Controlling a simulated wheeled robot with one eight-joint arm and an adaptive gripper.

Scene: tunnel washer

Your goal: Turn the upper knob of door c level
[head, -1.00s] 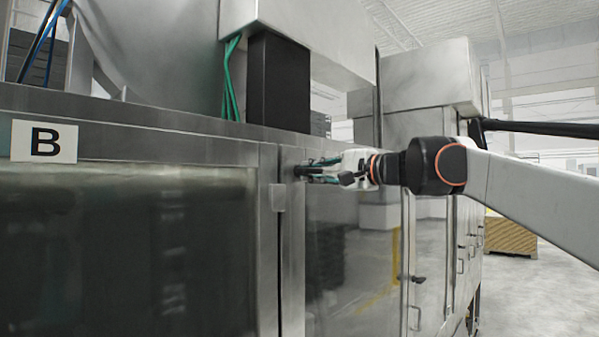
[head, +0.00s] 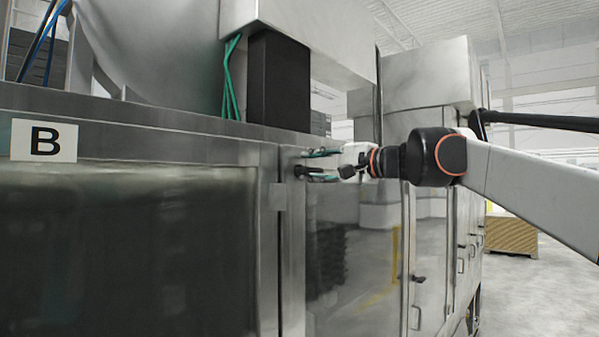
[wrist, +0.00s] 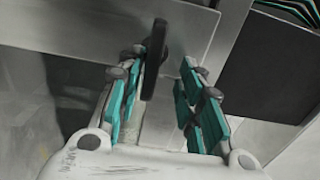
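The upper knob (head: 302,171) is a black lever at the top left of the steel door (head: 350,235) right of the B panel. In the head view it looks roughly level; its exact tilt is hard to tell. No C label shows. My gripper (head: 322,165) is at the knob, with its teal-padded fingers spread above and below it. In the wrist view the knob (wrist: 155,60) stands between the open fingers (wrist: 158,105), close to the left finger and with a clear gap to the right one. Whether the left finger touches it cannot be told.
A lower black knob (head: 418,279) and handles are on doors further right. A black box (head: 279,82) and green cables stand above the doors. The B panel (head: 120,250) is at left. Free floor (head: 540,295) lies at right, with a wooden crate (head: 510,235) behind.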

